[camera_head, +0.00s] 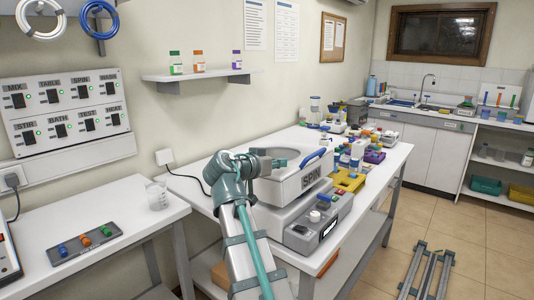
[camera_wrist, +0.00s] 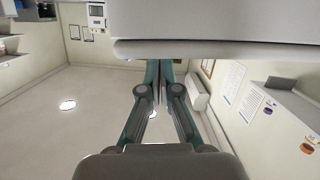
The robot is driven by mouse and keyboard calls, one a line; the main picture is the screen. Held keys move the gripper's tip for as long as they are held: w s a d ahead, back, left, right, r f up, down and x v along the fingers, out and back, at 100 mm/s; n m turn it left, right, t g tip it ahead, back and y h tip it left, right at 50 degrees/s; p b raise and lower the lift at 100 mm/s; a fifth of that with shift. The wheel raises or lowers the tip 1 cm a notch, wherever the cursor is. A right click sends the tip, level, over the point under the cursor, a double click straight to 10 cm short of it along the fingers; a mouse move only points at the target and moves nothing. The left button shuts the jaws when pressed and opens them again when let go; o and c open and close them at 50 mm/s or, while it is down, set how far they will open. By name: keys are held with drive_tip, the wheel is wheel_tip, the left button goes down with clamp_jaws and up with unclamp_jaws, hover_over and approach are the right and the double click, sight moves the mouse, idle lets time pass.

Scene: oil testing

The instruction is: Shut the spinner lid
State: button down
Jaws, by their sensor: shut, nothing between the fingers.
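The spinner (camera_head: 292,184) is a white box marked SPIN on the middle bench, with a blue handle (camera_head: 316,158) on its right side and a round grey rim on top. My arm covers its left part, and I cannot tell how far its lid stands open. My gripper (camera_head: 281,162) reaches over the top of the spinner, left of the handle. In the wrist view my gripper (camera_wrist: 158,88) has its fingers together with nothing between them. A broad pale slab fills the top of that view beside the fingertips; I cannot tell whether they touch it.
A grey unit with knobs (camera_head: 318,222) stands in front of the spinner. Bottles and coloured racks (camera_head: 350,178) crowd the bench to the right. A glass beaker (camera_head: 157,195) stands on the left table. A wall shelf (camera_head: 200,76) holds three bottles.

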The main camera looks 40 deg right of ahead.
sight(280, 183)
drive_tip(key=f, duration=0.1)
drive_tip(key=s+f+b, duration=0.1)
drive_tip(key=f, duration=0.1)
drive_tip(key=s+f, duration=0.1)
drive_tip(key=shift+d+f+b, duration=0.25)
drive_tip(key=shift+f+b, duration=0.05)
drive_tip(key=shift+b, duration=0.05)
drive_tip(key=shift+s+f, duration=0.15)
drive_tip(key=shift+f, duration=0.2)
drive_tip(key=shift+a+f, duration=0.1)
wheel_tip(280, 183, up, 5)
drive_tip(key=shift+r+p, duration=0.15)
drive_tip(key=shift+p, duration=1.05)
drive_tip(key=v, duration=0.9)
drive_tip(key=shift+a, duration=0.4)
